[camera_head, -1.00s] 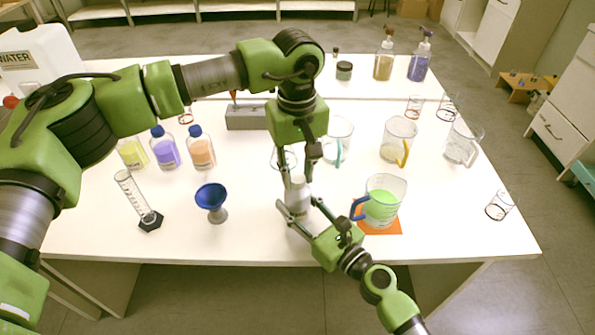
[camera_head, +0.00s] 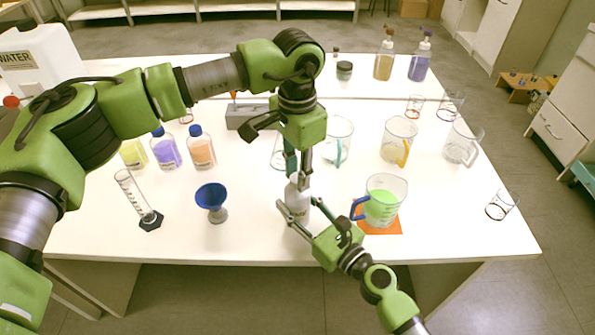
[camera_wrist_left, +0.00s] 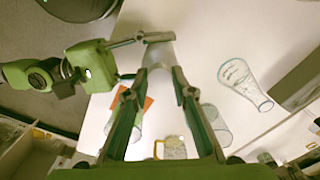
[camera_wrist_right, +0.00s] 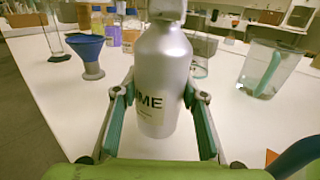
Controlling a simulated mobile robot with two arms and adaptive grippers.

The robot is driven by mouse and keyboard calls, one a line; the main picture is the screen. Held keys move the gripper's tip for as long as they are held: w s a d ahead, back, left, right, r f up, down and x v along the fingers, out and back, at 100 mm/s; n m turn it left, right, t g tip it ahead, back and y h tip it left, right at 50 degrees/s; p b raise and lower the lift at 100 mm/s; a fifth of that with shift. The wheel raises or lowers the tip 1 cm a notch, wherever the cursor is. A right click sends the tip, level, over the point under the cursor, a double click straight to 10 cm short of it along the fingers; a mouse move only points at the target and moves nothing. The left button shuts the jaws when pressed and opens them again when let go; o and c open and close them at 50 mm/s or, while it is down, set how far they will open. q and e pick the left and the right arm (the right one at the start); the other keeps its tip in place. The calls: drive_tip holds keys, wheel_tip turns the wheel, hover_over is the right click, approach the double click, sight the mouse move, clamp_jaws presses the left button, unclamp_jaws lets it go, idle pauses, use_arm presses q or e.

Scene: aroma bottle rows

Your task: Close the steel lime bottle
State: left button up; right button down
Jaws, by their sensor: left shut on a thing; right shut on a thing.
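The steel lime bottle (camera_head: 297,198) stands upright on the table's front middle, a silver bottle whose partly visible label reads "ME" in the right wrist view (camera_wrist_right: 170,75). My right gripper (camera_head: 301,206) comes in from the front right and is shut around the bottle's body, with a finger on each side in the right wrist view (camera_wrist_right: 160,95). My left gripper (camera_head: 299,180) points down from above and is shut at the bottle's top. A silver cap-like piece (camera_wrist_right: 166,9) sits above the neck, cut off by the frame edge. Whether it is fully seated I cannot tell.
A measuring jug with green liquid (camera_head: 382,205) stands on an orange mat (camera_head: 385,229) right of the bottle. A blue funnel (camera_head: 211,196) and a graduated cylinder (camera_head: 128,190) stand to the left. Blue-capped bottles (camera_head: 166,152) and clear jugs (camera_head: 399,140) stand farther back.

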use_arm(q)
drive_tip(key=o, duration=0.7)
drive_tip(key=shift+r, duration=0.15)
drive_tip(key=shift+r, duration=2.15)
drive_tip(key=shift+c, duration=0.4)
